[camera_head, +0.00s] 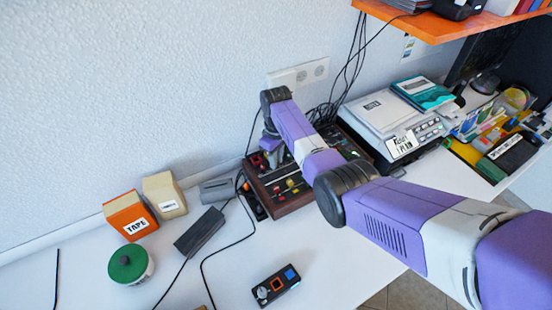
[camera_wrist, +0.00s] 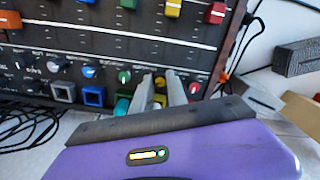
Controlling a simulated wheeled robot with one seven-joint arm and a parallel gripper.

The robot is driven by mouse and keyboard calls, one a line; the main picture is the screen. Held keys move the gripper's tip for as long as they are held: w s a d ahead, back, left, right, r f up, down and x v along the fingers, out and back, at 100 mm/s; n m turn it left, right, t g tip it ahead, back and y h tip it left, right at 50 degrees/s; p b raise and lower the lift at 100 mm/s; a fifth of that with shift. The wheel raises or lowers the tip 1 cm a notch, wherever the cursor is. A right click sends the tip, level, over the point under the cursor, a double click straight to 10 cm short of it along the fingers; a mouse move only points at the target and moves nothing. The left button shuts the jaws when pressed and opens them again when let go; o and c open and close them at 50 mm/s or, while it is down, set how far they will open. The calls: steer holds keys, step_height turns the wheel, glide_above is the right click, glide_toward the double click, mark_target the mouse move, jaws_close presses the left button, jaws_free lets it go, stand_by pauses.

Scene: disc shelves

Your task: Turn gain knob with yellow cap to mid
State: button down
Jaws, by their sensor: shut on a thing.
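The mixer (camera_head: 290,205) stands against the wall, with wooden side panels and a dark face; its panel (camera_wrist: 110,50) fills the top of the wrist view. A row of knobs crosses it: a white-capped knob (camera_wrist: 57,64), a blue-capped knob (camera_wrist: 90,72), a green-capped knob (camera_wrist: 125,77) and a red-capped knob (camera_wrist: 194,88). My gripper (camera_wrist: 162,88) is shut on the knob between the green and red ones. Its fingers hide most of this knob, including its pointer. In the head view my gripper (camera_head: 270,150) is at the mixer's back left, partly hidden.
Square buttons, including a blue button (camera_wrist: 93,95), sit close beside the fingers. Coloured faders, including a yellow fader (camera_wrist: 172,8), lie on the panel's other side. Black cables (camera_head: 345,80) run behind. An orange tape box (camera_head: 131,215) and a green-topped roll (camera_head: 130,264) stand left.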

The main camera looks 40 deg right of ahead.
steer(key=n, duration=0.4)
steer(key=shift+w+r+n, duration=0.1)
steer(key=shift+n, duration=1.9)
steer(key=c, duration=1.6)
jaws_free()
step_height(320, 180, up, 8)
steer(key=shift+f, duration=0.1)
